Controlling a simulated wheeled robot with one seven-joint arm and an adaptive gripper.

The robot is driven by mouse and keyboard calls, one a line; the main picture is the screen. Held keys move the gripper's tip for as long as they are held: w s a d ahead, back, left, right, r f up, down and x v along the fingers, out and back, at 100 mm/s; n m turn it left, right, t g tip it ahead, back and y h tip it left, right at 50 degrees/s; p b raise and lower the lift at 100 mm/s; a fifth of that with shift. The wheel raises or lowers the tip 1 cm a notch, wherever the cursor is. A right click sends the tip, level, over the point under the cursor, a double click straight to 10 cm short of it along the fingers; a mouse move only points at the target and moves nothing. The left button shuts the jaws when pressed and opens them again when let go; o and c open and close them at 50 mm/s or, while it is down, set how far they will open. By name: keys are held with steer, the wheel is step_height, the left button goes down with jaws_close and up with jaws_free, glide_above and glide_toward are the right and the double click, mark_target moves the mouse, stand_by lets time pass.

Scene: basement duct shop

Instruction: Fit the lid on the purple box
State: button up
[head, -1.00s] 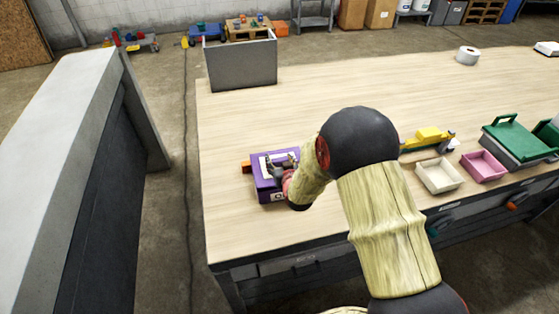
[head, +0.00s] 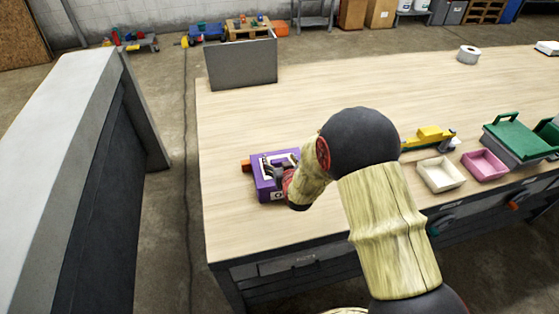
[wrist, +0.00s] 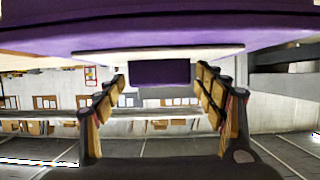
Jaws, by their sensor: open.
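The purple box (head: 264,187) sits on the workbench near its left end, with a pale patch on top. My gripper (head: 279,171) is right at the top of the box and partly covers it. In the wrist view my gripper (wrist: 161,76) is open, its two fingers apart on either side of a dark purple block (wrist: 159,71). A wide purple surface (wrist: 160,32) with a pale strip under it fills the top of that view. I cannot tell whether the fingers touch the block, nor tell lid from box.
A cream tray (head: 441,174), a pink tray (head: 484,165) and a green-lidded container (head: 521,137) stand to the right. A grey panel (head: 242,63) stands at the back left.

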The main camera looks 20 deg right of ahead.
steer(key=shift+r+p, duration=0.85)
steer(key=shift+p, duration=0.15)
steer(key=s+r+g+p, duration=0.1)
steer(key=s+r+g, duration=0.2)
steer(key=s+r, duration=1)
steer(key=s+r+g, duration=0.3)
steer(key=s+r, duration=0.7)
steer(key=s, duration=0.5)
steer(key=s+r+g, duration=0.2)
steer(key=s+r, duration=0.1)
steer(key=s, duration=1)
